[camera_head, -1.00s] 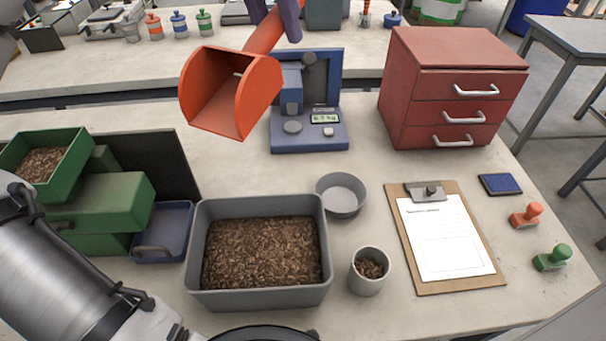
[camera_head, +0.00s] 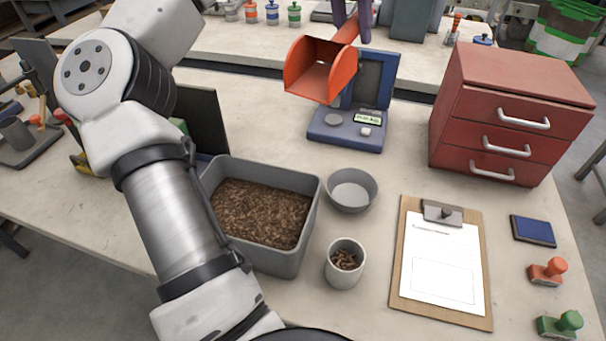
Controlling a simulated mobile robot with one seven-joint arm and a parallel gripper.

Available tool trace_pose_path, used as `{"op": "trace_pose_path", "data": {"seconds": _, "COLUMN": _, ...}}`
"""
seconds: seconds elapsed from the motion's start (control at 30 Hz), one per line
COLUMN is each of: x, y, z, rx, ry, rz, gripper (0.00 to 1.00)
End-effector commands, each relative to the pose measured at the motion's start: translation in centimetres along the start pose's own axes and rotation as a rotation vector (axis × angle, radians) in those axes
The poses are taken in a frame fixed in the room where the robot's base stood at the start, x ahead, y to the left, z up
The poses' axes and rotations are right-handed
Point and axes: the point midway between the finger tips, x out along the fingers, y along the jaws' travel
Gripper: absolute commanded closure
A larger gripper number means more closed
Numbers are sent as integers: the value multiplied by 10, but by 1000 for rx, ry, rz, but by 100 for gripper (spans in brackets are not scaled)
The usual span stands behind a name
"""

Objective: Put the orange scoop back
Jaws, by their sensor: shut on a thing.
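The orange scoop (camera_head: 320,72) hangs in the air at the top middle, in front of and partly over the blue bench device (camera_head: 345,130). Its open mouth faces toward me and looks empty. My gripper (camera_head: 352,25), with purple fingers, is shut on the scoop's handle near the top edge; most of the gripper is cut off by the frame. A grey bin (camera_head: 285,262) of brown pellets stands below, nearer me. No empty holder for the scoop can be clearly made out.
My arm covers the left side and hides most of the green boxes. A grey bowl (camera_head: 351,190), a cup (camera_head: 345,265) with pellets, a clipboard (camera_head: 442,262), stamps (camera_head: 548,271) and a red drawer cabinet (camera_head: 510,110) stand to the right. A second bench lies behind.

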Motion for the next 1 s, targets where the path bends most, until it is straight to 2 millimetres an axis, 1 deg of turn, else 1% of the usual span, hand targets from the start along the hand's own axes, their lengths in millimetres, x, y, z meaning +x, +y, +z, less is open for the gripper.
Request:
{"op": "trace_pose_path", "data": {"seconds": 0.03, "x": 16, "y": -23, "z": -14, "rx": -49, "ry": -7, "rz": 6, "gripper": 100}}
{"op": "trace_pose_path", "data": {"seconds": 0.1, "x": 33, "y": -52, "z": -29, "rx": -108, "ry": -14, "rz": 3, "gripper": 100}}
{"op": "trace_pose_path", "data": {"seconds": 0.2, "x": 56, "y": -86, "z": -42, "rx": -179, "ry": -22, "rz": 0, "gripper": 100}}
{"op": "trace_pose_path", "data": {"seconds": 0.3, "x": 73, "y": -108, "z": -50, "rx": -223, "ry": -28, "rz": -1, "gripper": 100}}
{"op": "trace_pose_path", "data": {"seconds": 0.4, "x": 83, "y": -121, "z": -52, "rx": -248, "ry": -30, "rz": -2, "gripper": 100}}
{"op": "trace_pose_path", "data": {"seconds": 0.47, "x": 91, "y": -126, "z": -53, "rx": -254, "ry": -31, "rz": -3, "gripper": 100}}
{"op": "trace_pose_path", "data": {"seconds": 0.57, "x": 110, "y": -130, "z": -51, "rx": -255, "ry": -33, "rz": -3, "gripper": 100}}
{"op": "trace_pose_path", "data": {"seconds": 0.9, "x": 197, "y": -146, "z": -45, "rx": -253, "ry": -33, "rz": -1, "gripper": 100}}
{"op": "trace_pose_path", "data": {"seconds": 1.0, "x": 217, "y": -149, "z": -44, "rx": -253, "ry": -32, "rz": -1, "gripper": 100}}
